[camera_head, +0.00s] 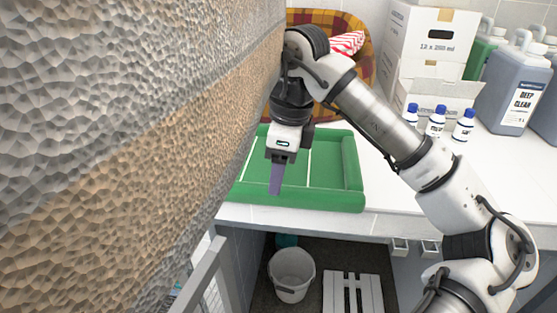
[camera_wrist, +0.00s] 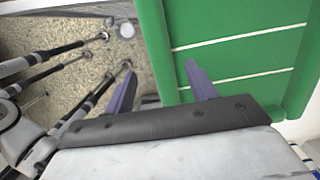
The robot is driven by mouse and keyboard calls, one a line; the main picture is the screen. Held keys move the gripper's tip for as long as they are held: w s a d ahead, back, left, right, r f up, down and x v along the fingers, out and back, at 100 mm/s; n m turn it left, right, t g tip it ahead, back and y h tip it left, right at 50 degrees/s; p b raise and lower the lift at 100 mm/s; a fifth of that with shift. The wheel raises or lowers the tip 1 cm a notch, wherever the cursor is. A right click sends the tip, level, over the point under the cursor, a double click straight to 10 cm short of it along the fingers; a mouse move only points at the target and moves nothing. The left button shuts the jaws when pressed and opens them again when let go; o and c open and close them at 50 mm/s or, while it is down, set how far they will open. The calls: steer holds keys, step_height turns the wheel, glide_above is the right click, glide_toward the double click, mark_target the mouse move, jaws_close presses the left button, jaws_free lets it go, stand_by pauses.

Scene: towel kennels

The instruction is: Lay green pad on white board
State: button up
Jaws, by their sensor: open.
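The green pad (camera_head: 330,174) lies on the white counter, with raised padded edges and thin white lines across its flat middle. It also shows in the wrist view (camera_wrist: 240,60). My gripper (camera_head: 276,178) points down over the pad's left part in the head view. In the wrist view, my gripper (camera_wrist: 163,88) has its two purple fingers spread, one over the pad and one beyond its edge; nothing is gripped. I cannot tell whether a finger touches the pad. A white slatted board (camera_head: 351,293) lies on the dark floor of the bay below the counter, partly cut off by the frame.
A white bucket (camera_head: 291,274) stands left of the board. A grey metal gate (camera_head: 213,283) is at the bay's left. A bumpy grey-and-tan surface (camera_head: 110,140) fills the left foreground. Small bottles (camera_head: 436,122), cartons (camera_head: 432,45) and a jug (camera_head: 512,88) stand at the counter's right.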

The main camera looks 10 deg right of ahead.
steer(key=f, duration=0.1)
steer(key=a+f+p, duration=0.1)
steer(key=f, duration=0.2)
steer(key=shift+w+a+p, duration=0.15)
steer(key=shift+w+p, duration=0.2)
steer(key=shift+p, duration=0.05)
steer(key=shift+f, duration=0.5)
jaws_close()
